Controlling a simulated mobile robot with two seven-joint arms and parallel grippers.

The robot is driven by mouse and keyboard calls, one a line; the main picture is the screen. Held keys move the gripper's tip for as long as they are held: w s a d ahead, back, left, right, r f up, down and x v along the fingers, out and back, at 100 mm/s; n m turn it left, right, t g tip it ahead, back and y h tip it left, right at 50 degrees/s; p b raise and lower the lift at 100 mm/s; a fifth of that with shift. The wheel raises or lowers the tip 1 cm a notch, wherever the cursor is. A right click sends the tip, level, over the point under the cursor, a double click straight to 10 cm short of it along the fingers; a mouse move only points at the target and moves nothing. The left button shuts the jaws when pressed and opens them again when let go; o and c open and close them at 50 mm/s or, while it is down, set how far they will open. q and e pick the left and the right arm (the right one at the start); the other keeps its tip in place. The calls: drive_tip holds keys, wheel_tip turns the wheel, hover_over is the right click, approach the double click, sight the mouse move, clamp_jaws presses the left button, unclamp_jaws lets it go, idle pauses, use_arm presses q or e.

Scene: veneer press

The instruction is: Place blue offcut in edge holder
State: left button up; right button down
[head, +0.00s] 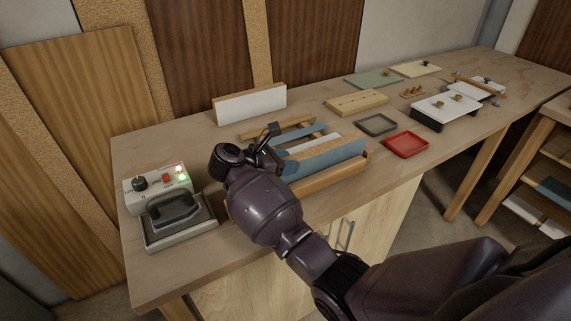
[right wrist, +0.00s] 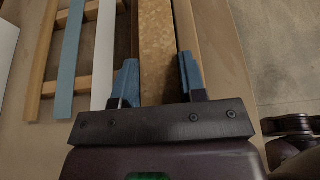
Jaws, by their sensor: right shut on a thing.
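The blue offcut (head: 328,158) is a long board with a blue face and a speckled particleboard edge. It stands on its long edge at the wooden edge holder (head: 345,176), just behind its front rail. Whether its lower edge rests on the holder's floor is hidden. My right gripper (head: 270,152) is shut on the offcut near its left end. In the right wrist view, the two blue fingers (right wrist: 157,68) straddle the offcut's speckled edge (right wrist: 155,35), with the holder's wooden rail (right wrist: 211,45) to the right. My left gripper is not in view.
A slatted wooden rack with a blue strip (right wrist: 70,55) and a white strip (right wrist: 105,50) lies behind the offcut. A press iron (head: 175,212) and a control box (head: 160,184) stand left. A grey tray (head: 376,124) and red tray (head: 406,145) lie right. A white-faced board (head: 250,106) stands behind.

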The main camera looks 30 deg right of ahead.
idle(0.3)
drive_tip(key=c, duration=1.1)
unclamp_jaws()
drive_tip(key=shift+f, duration=0.15)
drive_tip(key=o, duration=0.4)
